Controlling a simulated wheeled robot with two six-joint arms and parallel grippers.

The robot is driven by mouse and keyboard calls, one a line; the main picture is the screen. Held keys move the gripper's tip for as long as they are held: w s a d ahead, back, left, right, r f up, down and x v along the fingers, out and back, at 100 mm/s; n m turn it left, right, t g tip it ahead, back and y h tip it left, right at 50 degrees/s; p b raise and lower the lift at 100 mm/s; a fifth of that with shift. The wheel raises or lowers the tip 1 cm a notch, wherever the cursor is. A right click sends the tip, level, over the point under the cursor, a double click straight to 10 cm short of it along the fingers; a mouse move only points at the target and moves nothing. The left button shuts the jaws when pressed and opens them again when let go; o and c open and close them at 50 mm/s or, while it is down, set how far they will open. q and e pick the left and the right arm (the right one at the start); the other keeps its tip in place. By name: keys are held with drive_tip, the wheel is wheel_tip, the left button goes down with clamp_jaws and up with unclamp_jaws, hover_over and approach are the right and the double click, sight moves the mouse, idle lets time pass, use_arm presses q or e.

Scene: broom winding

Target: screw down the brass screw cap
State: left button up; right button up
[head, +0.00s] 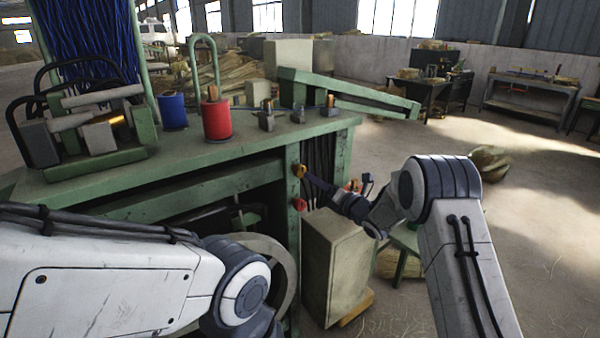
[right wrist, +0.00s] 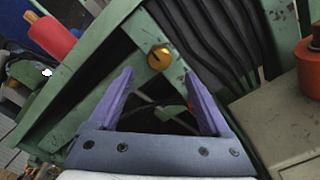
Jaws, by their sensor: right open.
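The brass screw cap (head: 299,171) sits on the green leg of the workbench, below the tabletop's right end. In the right wrist view the brass screw cap (right wrist: 159,58) is round, with a dark mark on its face. My right gripper (head: 311,181) is close in front of the leg, near the cap. In the right wrist view my right gripper (right wrist: 160,80) is open and empty. The cap shows just beyond its fingertips, roughly midway between them, apart from both fingers. My left arm shows at the lower left, but its gripper is not in view.
A red knob (head: 299,204) is below the cap on the same leg. Dark hoses (right wrist: 215,45) run beside the leg. A beige box (head: 336,262) stands close below my right wrist. Blue (head: 173,112) and red (head: 216,120) spools stand on the green bench (head: 235,150).

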sight(302, 172)
drive_tip(key=p+x, duration=0.3)
drive_tip(key=x, duration=0.6)
drive_tip(key=shift+a, duration=0.1)
clamp_jaws()
